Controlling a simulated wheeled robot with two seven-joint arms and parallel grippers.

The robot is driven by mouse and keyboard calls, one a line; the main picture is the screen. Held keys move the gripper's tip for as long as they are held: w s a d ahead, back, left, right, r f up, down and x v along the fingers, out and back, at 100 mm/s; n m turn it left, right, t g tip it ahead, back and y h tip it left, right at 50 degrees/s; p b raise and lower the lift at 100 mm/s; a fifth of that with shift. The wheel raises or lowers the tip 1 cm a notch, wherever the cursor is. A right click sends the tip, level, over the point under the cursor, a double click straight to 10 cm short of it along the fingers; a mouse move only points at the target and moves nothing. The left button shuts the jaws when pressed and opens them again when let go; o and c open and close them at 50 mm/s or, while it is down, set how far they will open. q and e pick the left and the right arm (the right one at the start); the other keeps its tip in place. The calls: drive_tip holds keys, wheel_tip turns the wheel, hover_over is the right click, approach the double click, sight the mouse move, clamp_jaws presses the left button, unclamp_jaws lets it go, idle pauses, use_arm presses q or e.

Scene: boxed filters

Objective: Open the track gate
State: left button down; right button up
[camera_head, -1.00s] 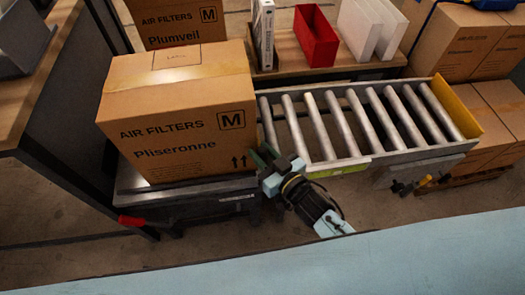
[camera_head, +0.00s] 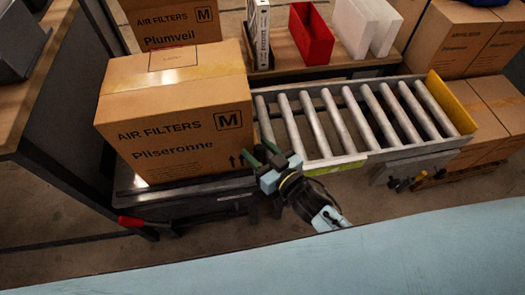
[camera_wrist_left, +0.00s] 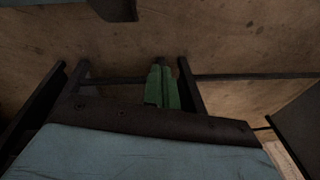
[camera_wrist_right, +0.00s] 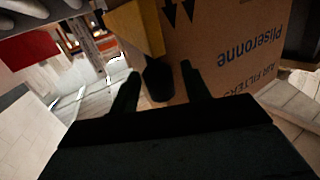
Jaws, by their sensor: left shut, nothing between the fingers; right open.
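My right gripper (camera_head: 260,153) is open at the near corner where the Pliseronne box (camera_head: 180,125) meets the roller track (camera_head: 350,120). In the right wrist view, a yellow plate (camera_wrist_right: 140,28), which looks like the track gate, stands beside the box (camera_wrist_right: 225,45). A black knob-like part (camera_wrist_right: 158,80) at its lower end shows between the open fingers (camera_wrist_right: 158,82); contact cannot be told. In the head view this plate is hidden behind the box. My left gripper (camera_wrist_left: 163,88) is shut and empty over the floor, outside the head view.
A yellow end plate (camera_head: 450,103) closes the track's right end. A bench behind holds a red bin (camera_head: 311,35) and white panels (camera_head: 365,27). Stacked cartons (camera_head: 465,40) stand at right. A red-handled lever (camera_head: 131,221) sticks out below the box's stand.

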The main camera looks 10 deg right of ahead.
drive_tip(key=shift+s+d, duration=0.15)
drive_tip(key=shift+s, duration=0.1)
use_arm(q)
drive_tip(key=s+f+p, duration=0.2)
drive_tip(key=s+f, duration=0.2)
drive_tip(key=s, duration=0.2)
drive_tip(key=shift+s+a+p, duration=0.2)
drive_tip(key=shift+a+p, duration=0.15)
drive_tip(key=shift+a, duration=0.1)
use_arm(e)
drive_tip(key=v, duration=1.2)
drive_tip(key=shift+s+d, duration=0.2)
drive_tip(key=shift+s, duration=0.15)
drive_tip(key=shift+r, duration=0.15)
drive_tip(key=shift+c, duration=0.4)
